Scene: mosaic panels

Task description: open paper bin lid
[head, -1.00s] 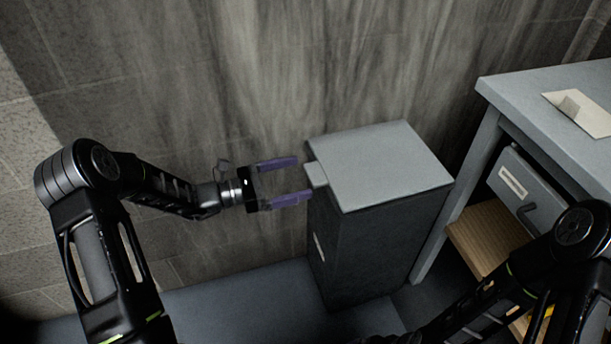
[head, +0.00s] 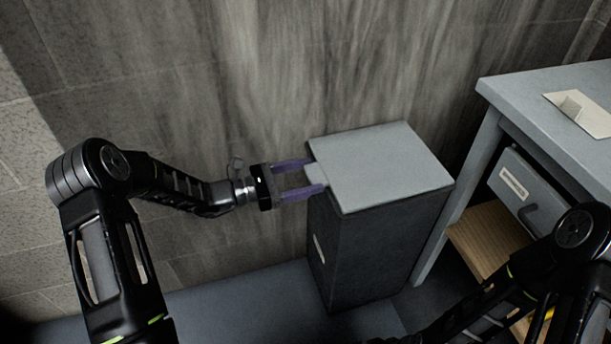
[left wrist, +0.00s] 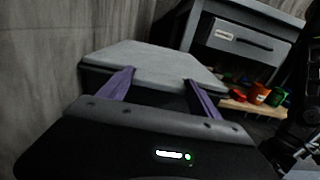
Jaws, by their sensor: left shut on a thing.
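The paper bin (head: 367,245) is a tall dark grey box standing on the floor by the wall. Its flat light grey lid (head: 380,165) lies shut on top, with a small tab (head: 316,175) on its left edge. The lid also shows in the left wrist view (left wrist: 150,60). My left gripper (head: 313,176) is at the tab, its purple fingers on either side of it and shut on it. In the left wrist view the fingers reach the lid's near edge; the tab is hidden there. My right arm is at the lower right; its gripper is out of view.
A grey desk (head: 550,90) with a labelled drawer (head: 527,192) and a wooden shelf (head: 488,235) stands right of the bin. A folded paper (head: 578,110) lies on it. Red and green items (left wrist: 262,93) show on the shelf. A wall is close behind the bin.

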